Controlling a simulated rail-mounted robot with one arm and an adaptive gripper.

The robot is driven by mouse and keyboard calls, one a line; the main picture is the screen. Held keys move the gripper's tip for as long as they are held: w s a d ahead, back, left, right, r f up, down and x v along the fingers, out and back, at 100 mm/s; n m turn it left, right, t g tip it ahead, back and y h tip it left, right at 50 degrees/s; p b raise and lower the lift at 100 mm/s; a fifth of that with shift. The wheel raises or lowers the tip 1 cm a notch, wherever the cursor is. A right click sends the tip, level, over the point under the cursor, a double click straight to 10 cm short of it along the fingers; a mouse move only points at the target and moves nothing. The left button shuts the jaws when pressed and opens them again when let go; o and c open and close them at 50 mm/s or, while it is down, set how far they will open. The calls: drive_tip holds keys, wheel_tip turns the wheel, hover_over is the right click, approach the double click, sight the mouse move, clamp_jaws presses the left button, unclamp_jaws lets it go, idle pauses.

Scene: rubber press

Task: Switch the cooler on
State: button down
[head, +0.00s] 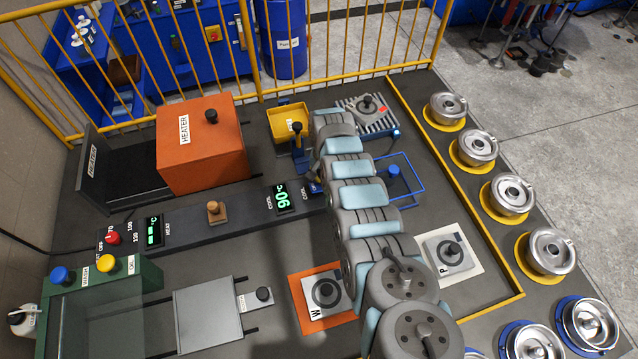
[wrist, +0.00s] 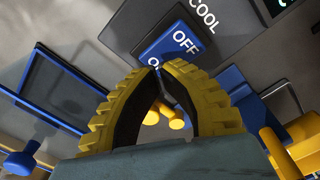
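The cooler switch is a blue rocker (wrist: 178,50) marked OFF, beside the word COOL on the grey panel, in the wrist view. Its lower end shows only a letter O; my fingers hide the rest. In the head view the switch (head: 315,188) is a small blue patch beside my arm. My gripper (wrist: 161,70) has yellow ribbed fingers with their tips together and nothing between them. The tips overlap the lower end of the switch in the picture; I cannot tell whether they touch it. My arm hides the gripper in the head view.
A 90°C display (head: 283,197) is left of the switch. An orange heater (head: 205,150) stands left.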

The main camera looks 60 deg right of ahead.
drive_tip(key=shift+d+r+p, duration=0.1)
drive_tip(key=shift+r+p, duration=1.75)
drive_tip(key=shift+r, duration=0.4)
